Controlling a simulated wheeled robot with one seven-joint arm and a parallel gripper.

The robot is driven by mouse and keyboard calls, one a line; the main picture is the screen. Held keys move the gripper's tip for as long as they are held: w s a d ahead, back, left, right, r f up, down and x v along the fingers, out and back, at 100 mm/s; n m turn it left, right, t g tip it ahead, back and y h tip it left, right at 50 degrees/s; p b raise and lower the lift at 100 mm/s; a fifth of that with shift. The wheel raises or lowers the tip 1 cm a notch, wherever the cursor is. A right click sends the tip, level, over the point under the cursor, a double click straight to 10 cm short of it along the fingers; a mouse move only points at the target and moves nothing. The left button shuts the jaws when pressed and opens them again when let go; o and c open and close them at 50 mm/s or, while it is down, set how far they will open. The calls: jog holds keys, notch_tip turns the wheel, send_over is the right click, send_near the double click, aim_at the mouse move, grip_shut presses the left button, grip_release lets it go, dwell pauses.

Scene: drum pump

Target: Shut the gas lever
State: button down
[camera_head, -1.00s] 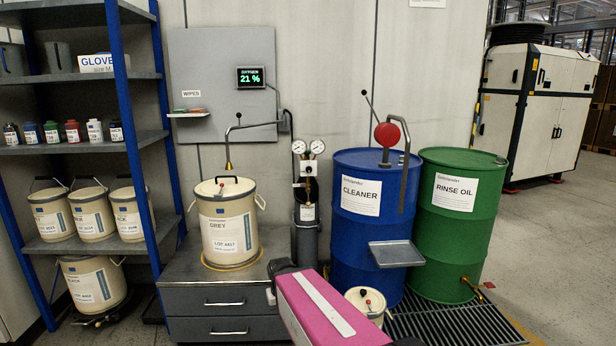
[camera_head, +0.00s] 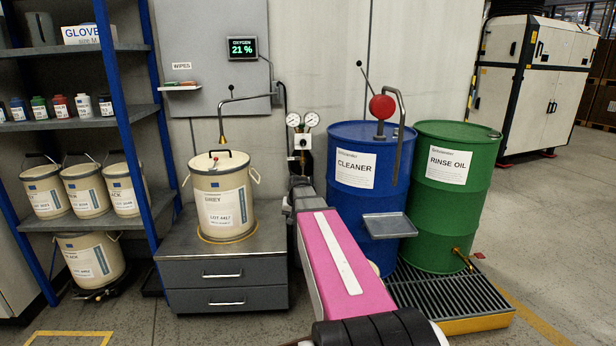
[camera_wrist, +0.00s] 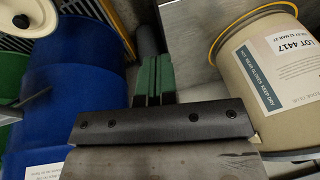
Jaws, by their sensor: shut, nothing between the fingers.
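A regulator with two round gauges (camera_head: 302,120) and a white block with a dark knob stands between the grey-glue can (camera_head: 222,205) and the blue drum (camera_head: 350,195). A bent pipe (camera_head: 250,98) with a brass nozzle hangs over the can; a thin black-knobbed lever (camera_head: 231,90) stands up on it. I cannot tell which of these parts is the gas lever. My gripper, in front of and below the gauges in the head view, is largely hidden behind my arm. In the wrist view its green fingers (camera_wrist: 152,75) are together and empty, between blue drum and can.
The can stands on a grey drawer cabinet (camera_head: 222,272). A red-ball pump (camera_head: 382,107) tops the blue drum, with a small tray (camera_head: 388,225) at its front. A green drum (camera_head: 452,205) stands right. Shelves (camera_head: 82,138) are at left. Floor at front left is open.

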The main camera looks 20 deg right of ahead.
jog(key=w+d+r+m+t, duration=0.1)
jog(key=w+d+r+t, duration=0.1)
jog(key=w+d+r, duration=0.7)
jog(key=w+d+r+m+t, duration=0.1)
jog(key=w+d+r+m, duration=0.1)
jog(key=w+d+r, duration=0.6)
jog(key=d+r, duration=0.4)
jog(key=d, duration=0.1)
jog(key=shift+w+d+r+m+t, duration=0.25)
jog(key=shift+w+r+m+t, duration=0.05)
jog(key=shift+w+r+t, duration=0.1)
jog(key=shift+f, duration=0.1)
jog(key=w+a+r+x, duration=0.1)
jog(key=a+x, duration=0.1)
jog(key=x, duration=2)
jog(key=shift+w+f, duration=0.2)
jog(key=shift+f, duration=0.1)
